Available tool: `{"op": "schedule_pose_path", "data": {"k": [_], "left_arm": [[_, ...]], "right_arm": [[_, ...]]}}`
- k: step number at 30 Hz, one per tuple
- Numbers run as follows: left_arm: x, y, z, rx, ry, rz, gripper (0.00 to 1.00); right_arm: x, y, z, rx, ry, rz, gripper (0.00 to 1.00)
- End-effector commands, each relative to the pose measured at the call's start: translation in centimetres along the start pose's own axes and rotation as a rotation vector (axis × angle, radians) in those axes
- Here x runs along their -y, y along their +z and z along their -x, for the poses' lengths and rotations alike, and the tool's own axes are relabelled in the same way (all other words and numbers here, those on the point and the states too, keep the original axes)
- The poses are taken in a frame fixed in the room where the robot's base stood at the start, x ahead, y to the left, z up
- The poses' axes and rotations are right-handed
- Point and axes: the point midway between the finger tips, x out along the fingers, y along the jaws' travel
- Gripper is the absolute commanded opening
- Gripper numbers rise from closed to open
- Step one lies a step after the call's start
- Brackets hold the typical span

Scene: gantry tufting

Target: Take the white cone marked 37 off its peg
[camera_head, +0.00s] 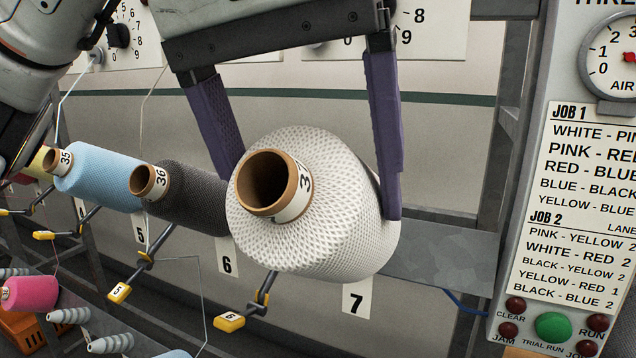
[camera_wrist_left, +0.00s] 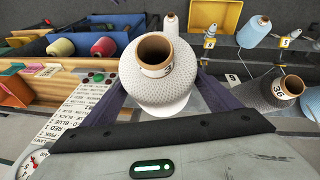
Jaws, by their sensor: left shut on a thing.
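The white cone (camera_head: 335,225) has a brown core tube with a label on which a 3 shows; the rest of the number is cut off by the curve. My left gripper (camera_head: 313,197) is shut on it, with one purple finger on each side of its body. The cone is tilted, its tube mouth facing the head camera. In the left wrist view the white cone (camera_wrist_left: 157,90) sits between the fingers of the left gripper (camera_wrist_left: 163,98). Its peg is hidden, so I cannot tell whether the cone is still on it. My right gripper is not in view.
The dark grey cone marked 36 (camera_head: 195,197) is close on the left, the light blue cone marked 35 (camera_head: 100,178) beyond it. The plate numbered 7 (camera_head: 356,300) is below the white cone. A control panel with job lists (camera_head: 570,210) stands on the right.

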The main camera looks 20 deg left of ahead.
Motion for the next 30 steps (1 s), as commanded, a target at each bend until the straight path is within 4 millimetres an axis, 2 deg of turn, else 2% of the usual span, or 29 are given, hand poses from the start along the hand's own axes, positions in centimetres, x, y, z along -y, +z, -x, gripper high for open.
{"op": "schedule_pose_path", "data": {"k": [30], "left_arm": [[0.1, 3.5, 4.3, -0.001, 0.002, 0.003, 0.31]], "right_arm": [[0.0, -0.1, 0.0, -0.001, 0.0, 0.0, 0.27]]}}
